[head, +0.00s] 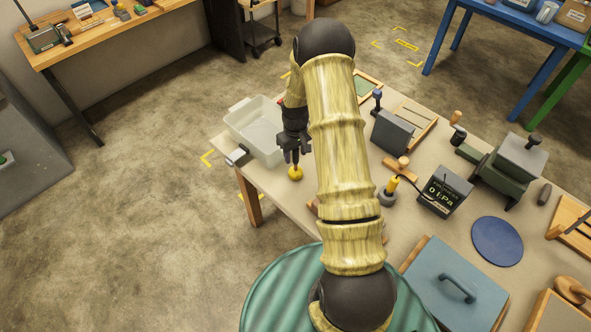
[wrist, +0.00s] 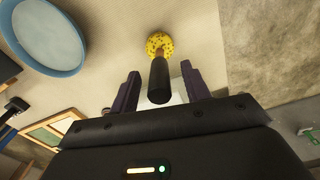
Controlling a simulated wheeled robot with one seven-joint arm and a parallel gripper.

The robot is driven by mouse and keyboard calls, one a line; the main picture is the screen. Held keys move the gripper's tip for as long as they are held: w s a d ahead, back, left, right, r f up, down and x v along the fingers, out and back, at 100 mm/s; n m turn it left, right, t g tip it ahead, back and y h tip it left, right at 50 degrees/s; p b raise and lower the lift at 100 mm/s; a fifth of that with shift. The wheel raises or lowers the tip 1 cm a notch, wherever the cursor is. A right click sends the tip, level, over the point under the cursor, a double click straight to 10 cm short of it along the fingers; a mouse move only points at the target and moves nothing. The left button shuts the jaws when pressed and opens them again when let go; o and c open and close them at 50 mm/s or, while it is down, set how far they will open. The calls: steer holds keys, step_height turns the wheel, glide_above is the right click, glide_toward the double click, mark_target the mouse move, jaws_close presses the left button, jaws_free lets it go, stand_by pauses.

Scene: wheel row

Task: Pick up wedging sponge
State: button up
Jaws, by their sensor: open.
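The wedging sponge is a round yellow speckled head (head: 296,173) with a short dark handle, on the worktable near its front left edge. It also shows in the wrist view (wrist: 157,44), with its dark handle (wrist: 159,82) pointing toward me. My gripper (head: 295,154) is just above the sponge. In the wrist view its two fingers (wrist: 161,88) are apart, one on each side of the handle, with visible gaps. The handle is not gripped. Part of it is hidden by the gripper in the head view.
A translucent tub (head: 238,127) stands close behind the gripper on the left of the worktable (head: 270,190). A dark block (head: 392,132), a wooden-handled tool (head: 401,168) and a display box (head: 444,192) stand to the right. A round blue thing (wrist: 42,35) shows in the wrist view.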

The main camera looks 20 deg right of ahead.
mark_target(296, 164)
steer(key=shift+f+p, duration=0.35)
steer(key=shift+f, duration=1.15)
jaws_close()
